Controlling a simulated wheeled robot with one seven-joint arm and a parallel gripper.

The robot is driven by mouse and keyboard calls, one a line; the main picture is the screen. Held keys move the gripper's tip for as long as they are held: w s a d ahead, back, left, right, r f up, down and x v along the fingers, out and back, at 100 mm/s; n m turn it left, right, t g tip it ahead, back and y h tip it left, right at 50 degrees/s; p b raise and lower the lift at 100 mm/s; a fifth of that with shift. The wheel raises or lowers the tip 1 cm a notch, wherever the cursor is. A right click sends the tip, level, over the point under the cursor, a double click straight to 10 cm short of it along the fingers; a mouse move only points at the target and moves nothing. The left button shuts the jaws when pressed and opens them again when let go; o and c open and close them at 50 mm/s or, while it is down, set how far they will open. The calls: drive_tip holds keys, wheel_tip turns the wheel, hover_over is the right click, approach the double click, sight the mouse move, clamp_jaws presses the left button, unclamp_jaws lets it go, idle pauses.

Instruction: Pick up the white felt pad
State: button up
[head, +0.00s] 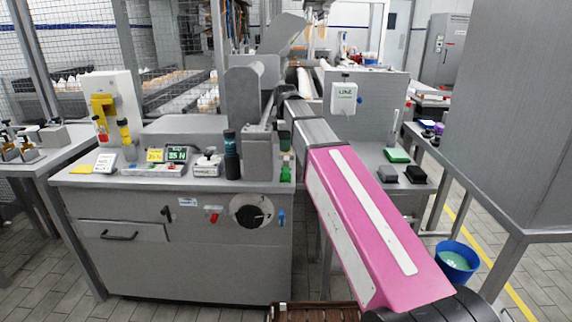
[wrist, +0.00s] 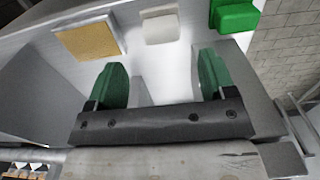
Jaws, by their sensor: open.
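A small pale, off-white block (wrist: 159,26), which looks like the white felt pad, lies on a light grey surface at the top middle of the wrist view. It is between a tan-yellow pad (wrist: 88,39) on its left and a green block (wrist: 235,15) on its right. My gripper (wrist: 162,80) is open, with its two green fingers wide apart and nothing between them. The pale block shows beyond the fingertips, roughly in line with the gap and apart from them. I cannot make out the gripper or this pad for certain in the head view.
In the head view a grey machine bench (head: 180,230) carries small items, including a dark bottle (head: 231,155). A side table at right holds a green pad (head: 397,155) and a black block (head: 415,174). A blue bucket (head: 457,262) stands on the floor. My pink arm link crosses the middle.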

sight(286, 158)
drive_tip(key=shift+s+d+f, duration=0.1)
drive_tip(key=shift+d+f, duration=0.05)
drive_tip(key=shift+f, duration=3.45)
drive_tip(key=c, duration=1)
